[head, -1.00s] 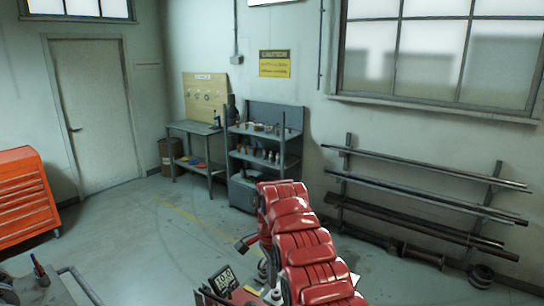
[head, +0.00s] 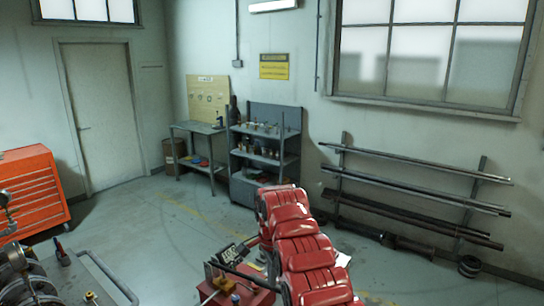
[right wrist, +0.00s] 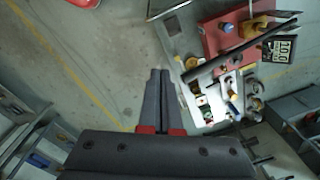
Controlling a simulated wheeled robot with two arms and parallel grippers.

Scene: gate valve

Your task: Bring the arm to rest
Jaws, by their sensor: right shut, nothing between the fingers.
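My red right arm reaches up from the bottom of the head view and bends at its far end. Its gripper cannot be made out clearly there. The right wrist view shows my right gripper (right wrist: 160,74) with its two dark fingers together, nothing between them, over the grey floor. The fingers are apart in the picture from the red box (right wrist: 226,38) and the white tray of small parts (right wrist: 222,88) to their right. My left gripper is in neither view.
A cart with metal flanged parts (head: 20,268) stands at the lower left. A placard (head: 228,254) and the red box (head: 250,295) are beside my arm. A shelf unit (head: 268,110), orange cabinet (head: 32,190) and pipe rack (head: 410,178) stand farther off. Open floor lies left of my arm.

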